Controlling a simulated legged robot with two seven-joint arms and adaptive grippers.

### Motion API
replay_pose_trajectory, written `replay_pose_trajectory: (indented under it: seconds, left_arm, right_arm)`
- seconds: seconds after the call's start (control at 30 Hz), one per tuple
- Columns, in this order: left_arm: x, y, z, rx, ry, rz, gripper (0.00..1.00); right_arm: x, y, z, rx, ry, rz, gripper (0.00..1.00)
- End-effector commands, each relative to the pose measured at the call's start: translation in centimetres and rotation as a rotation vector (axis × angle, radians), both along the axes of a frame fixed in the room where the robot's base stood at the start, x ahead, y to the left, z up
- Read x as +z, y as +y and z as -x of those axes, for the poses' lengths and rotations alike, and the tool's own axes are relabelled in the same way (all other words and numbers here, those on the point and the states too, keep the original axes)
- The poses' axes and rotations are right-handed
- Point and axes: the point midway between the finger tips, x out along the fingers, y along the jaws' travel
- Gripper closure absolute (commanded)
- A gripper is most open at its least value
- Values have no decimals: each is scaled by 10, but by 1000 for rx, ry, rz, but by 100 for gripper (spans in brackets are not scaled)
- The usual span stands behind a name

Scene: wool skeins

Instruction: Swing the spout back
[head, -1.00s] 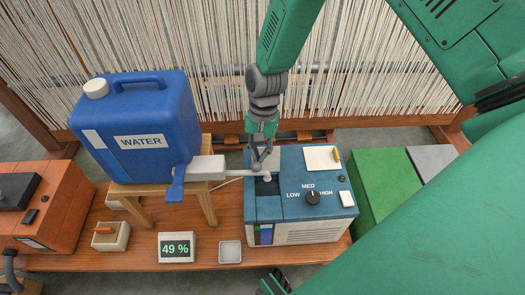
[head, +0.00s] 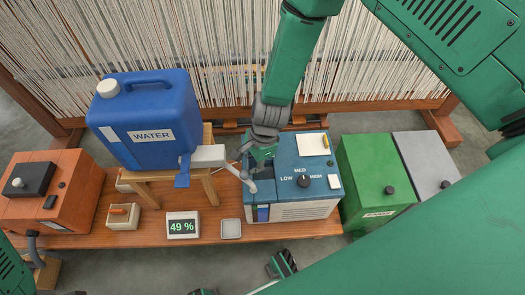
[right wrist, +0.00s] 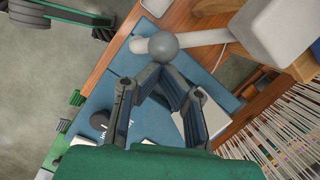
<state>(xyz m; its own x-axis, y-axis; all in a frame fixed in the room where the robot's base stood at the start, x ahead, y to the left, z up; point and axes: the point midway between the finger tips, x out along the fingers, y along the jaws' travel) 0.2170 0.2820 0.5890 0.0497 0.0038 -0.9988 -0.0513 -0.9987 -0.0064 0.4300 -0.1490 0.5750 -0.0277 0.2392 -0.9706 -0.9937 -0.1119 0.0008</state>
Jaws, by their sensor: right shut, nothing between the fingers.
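A white spout (head: 238,173) runs from a pale block (head: 208,156) on the blue water canister (head: 155,110). It slants toward the front right, its rounded tip at the left edge of the blue box (head: 292,185). In the right wrist view, a grey ball (right wrist: 163,45) sits near the spout's tip. My right gripper (head: 257,172) is shut and empty behind the spout's end. In the right wrist view, its fingertips (right wrist: 155,72) meet right beside the ball; I cannot tell whether they touch. The gripper hides part of the box top.
The canister stands on a wooden stool (head: 206,185). A 49 % display (head: 182,226) and a small tray (head: 230,229) lie on the wooden bench (head: 150,250). A green box (head: 372,180) stands right. The loom's threads (head: 190,50) hang close behind.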

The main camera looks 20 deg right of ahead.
Motion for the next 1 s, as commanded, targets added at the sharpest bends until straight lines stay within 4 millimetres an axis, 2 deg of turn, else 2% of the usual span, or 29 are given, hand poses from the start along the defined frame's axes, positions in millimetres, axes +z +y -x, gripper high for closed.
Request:
replay_pose_trajectory:
  seconds: [0.03,0.1,0.4,0.7,1.0]
  left_arm:
    - [9,0,0,0,0,0,60]
    - [15,0,0,0,0,0,60]
    - [36,0,0,0,0,0,60]
    - [46,0,0,0,0,0,60]
    - [50,0,0,0,0,0,60]
  right_arm:
    - [3,7,4,-40,4,-2,100]
    - [3,14,8,-103,4,-1,100]
    - [2,43,21,-385,4,-1,100]
    - [0,70,26,-630,3,-1,100]
    - [0,86,25,-778,1,0,100]
